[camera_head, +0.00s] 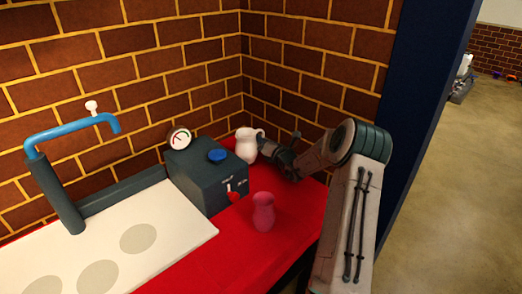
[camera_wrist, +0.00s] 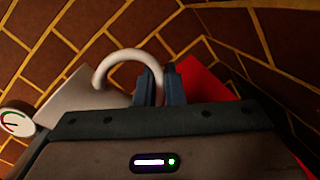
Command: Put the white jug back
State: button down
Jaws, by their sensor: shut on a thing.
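The white jug (camera_head: 246,144) is upright in the back corner, behind and to the right of the dark box. Its base is hidden by the box, so I cannot tell whether it rests on the red surface. My gripper (camera_head: 264,146) is at the jug's right side, shut on its handle. In the wrist view a white curved handle (camera_wrist: 122,57) runs to the closed fingers of my gripper (camera_wrist: 162,84).
A dark box (camera_head: 205,178) with a gauge (camera_head: 179,139), blue knob and red lever stands left of the jug. A pink vase (camera_head: 263,212) stands in front on the red surface (camera_head: 222,240). A white board (camera_head: 185,243) and blue tap (camera_head: 75,130) are left. Brick walls close the corner.

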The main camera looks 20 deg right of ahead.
jog(key=shift+f, duration=1.7)
jog(key=shift+f, duration=0.1)
jog(key=c, duration=1.9)
grip_release()
jog(key=shift+f+b, duration=0.15)
jog(key=shift+b, duration=0.15)
jog(key=shift+c, duration=0.2)
jog(key=o, duration=0.4)
jog(key=shift+r, duration=0.25)
jog(key=s, duration=0.4)
jog(key=s+d, duration=0.1)
jog(key=s, duration=0.3)
jog(key=s+d, duration=0.1)
jog(key=s, duration=0.3)
jog(key=shift+d+f+p, duration=0.15)
jog(key=shift+p, duration=0.15)
jog(key=shift+w, duration=0.1)
